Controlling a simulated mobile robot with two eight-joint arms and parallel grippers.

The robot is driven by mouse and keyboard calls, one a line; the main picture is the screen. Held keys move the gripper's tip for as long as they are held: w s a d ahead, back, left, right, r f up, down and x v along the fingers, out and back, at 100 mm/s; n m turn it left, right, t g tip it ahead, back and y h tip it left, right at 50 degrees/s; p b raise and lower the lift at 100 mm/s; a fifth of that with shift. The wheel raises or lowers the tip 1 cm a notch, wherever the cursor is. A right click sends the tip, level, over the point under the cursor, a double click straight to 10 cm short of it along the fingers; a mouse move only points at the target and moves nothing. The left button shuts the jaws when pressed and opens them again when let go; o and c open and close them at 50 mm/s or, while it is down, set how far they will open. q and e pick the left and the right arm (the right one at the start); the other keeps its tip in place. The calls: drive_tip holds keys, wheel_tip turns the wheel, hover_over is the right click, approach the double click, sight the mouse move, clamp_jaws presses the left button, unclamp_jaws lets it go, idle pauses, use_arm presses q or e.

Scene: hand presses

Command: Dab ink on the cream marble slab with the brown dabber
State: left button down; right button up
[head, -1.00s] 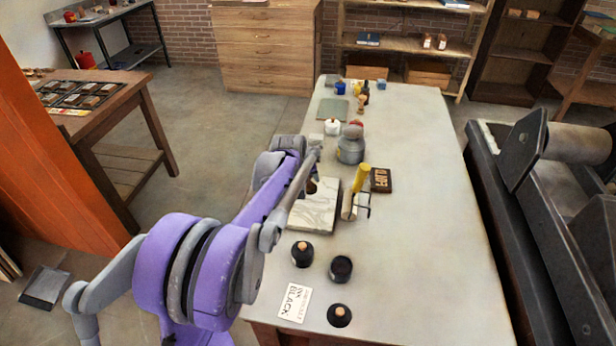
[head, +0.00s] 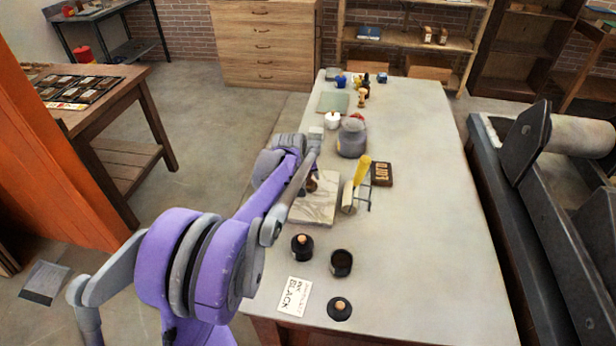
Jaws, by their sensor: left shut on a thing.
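The cream marble slab (head: 316,208) lies on the near left part of the grey table, its far left corner partly hidden by my left arm. My left gripper (head: 312,170) is over the slab's far left part and is shut on the brown dabber (head: 312,185). Only a small brown piece of the dabber shows below the gripper; its lower end is at or just above the slab, and I cannot tell whether they touch. My right gripper is not in view.
A roller with a yellow handle (head: 362,170) stands at the slab's right edge, near a dark type block (head: 381,174). Dark round pots (head: 302,247) and a "BLACK" ink card (head: 295,297) are nearer. A grey can (head: 352,140) stands beyond. The table's right side is clear.

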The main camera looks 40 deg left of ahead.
use_arm(q)
drive_tip(key=shift+f+b, duration=0.5)
drive_tip(key=shift+f, duration=0.3)
idle(1.4)
drive_tip(key=shift+r, duration=0.1)
drive_tip(key=shift+r+p, duration=2.4)
drive_tip(key=shift+r, duration=1.05)
drive_tip(key=shift+f, duration=0.1)
